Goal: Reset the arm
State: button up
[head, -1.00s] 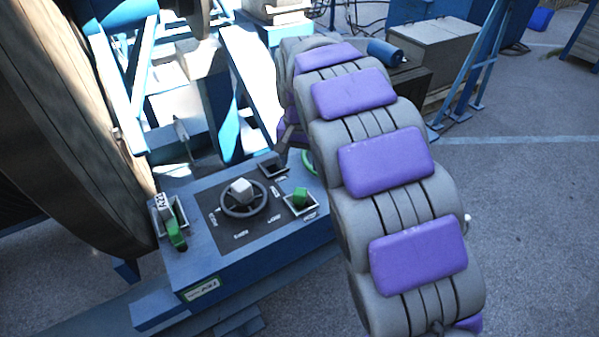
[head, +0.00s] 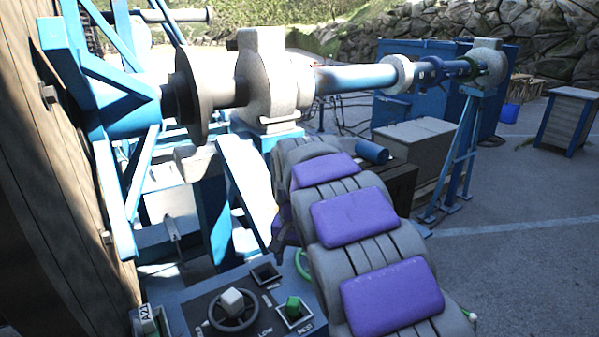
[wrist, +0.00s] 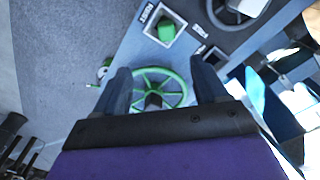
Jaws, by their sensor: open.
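My gripper (wrist: 162,88) is open in the wrist view, its two dark fingers apart. A green handwheel (wrist: 158,90) shows between and beyond the fingers; I cannot tell how far off it is. In the head view my grey and purple arm hides most of the green wheel (head: 303,264), and my gripper is hidden behind the arm. The blue control panel (head: 180,315) carries a dark handwheel with a white hub (head: 232,302) and a green switch (head: 293,307). The green switch also shows in the wrist view (wrist: 166,31).
The large wooden reel (head: 50,190) stands at left. A shaft with grey bearing blocks (head: 262,80) crosses behind the panel to a blue stand (head: 458,150). A grey box (head: 415,145) stands behind my arm. Open pavement (head: 530,260) lies to the right.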

jog(key=s+d+f+g+b, duration=0.1)
jog(key=s+d+f, duration=0.1)
jog(key=s+d, duration=0.8)
jog(key=s+d+f+g+b, duration=0.1)
jog(key=s+d, duration=0.3)
jog(key=s, duration=1.1)
jog(key=s+f+n, duration=0.1)
jog(key=s+f, duration=0.1)
jog(key=s, duration=0.4)
jog(key=s+d+f+n, duration=0.1)
jog(key=s+f, duration=0.2)
jog(key=s, duration=0.4)
jog(key=shift+d+f+b, duration=0.3)
jog(key=shift+b, duration=0.15)
